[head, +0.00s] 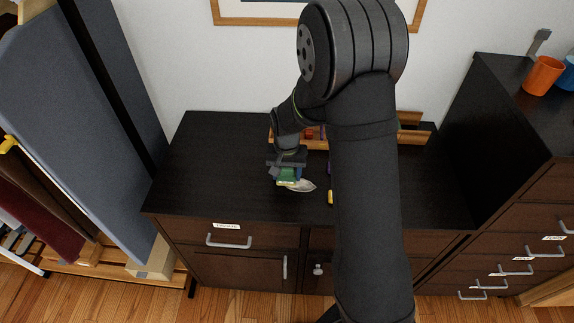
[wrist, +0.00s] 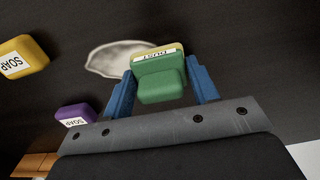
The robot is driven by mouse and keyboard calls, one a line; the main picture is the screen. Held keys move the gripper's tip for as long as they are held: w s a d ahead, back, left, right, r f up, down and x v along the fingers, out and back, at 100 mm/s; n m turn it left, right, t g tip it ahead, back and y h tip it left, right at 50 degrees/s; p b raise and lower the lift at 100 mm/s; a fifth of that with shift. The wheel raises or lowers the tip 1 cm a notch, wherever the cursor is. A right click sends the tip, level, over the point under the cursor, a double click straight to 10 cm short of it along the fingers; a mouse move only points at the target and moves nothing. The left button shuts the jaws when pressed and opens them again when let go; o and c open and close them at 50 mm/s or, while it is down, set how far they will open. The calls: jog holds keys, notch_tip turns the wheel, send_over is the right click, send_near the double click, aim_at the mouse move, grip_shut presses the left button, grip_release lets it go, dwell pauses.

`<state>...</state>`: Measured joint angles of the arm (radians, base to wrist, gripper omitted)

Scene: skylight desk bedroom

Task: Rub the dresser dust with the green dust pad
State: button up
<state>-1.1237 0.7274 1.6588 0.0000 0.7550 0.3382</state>
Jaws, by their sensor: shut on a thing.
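My gripper (wrist: 160,88) is shut on the green dust pad (wrist: 162,82), with its blue fingers on either side of it. The pad has a pale yellow layer with a "DUST" label. In the head view the pad (head: 287,175) is at or just above the dark dresser top (head: 220,160); I cannot tell if it touches. A pale grey dust patch (wrist: 112,57) lies on the dresser beside the pad and partly behind it. It also shows in the head view (head: 303,186), just right of the pad.
A yellow soap block (wrist: 24,62) and a purple soap block (wrist: 75,115) lie left of the gripper in the wrist view. A wooden tray (head: 413,136) stands at the dresser's back, partly hidden by my arm. The dresser's left side is clear. Orange (head: 542,75) and blue cups stand at right.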

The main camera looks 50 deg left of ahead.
aim_at(303, 174)
jog(key=s+d, duration=0.3)
jog(key=shift+s+d, duration=0.2)
jog(key=shift+w+d, duration=0.5)
jog(key=shift+w, duration=0.25)
jog(key=shift+w+a, duration=2.45)
jog(key=shift+a, duration=0.05)
jog(key=shift+w, duration=0.25)
jog(key=shift+w+d, duration=0.35)
jog(key=shift+d, duration=0.25)
jog(key=shift+s+d, duration=2.15)
jog(key=shift+s, duration=0.05)
jog(key=shift+s+d, duration=0.4)
jog(key=shift+d, duration=0.15)
jog(key=shift+w+d, duration=0.15)
jog(key=shift+w, duration=0.75)
jog(key=shift+w+a, duration=2.4)
jog(key=shift+s+r, duration=0.1)
jog(key=shift+r, duration=4)
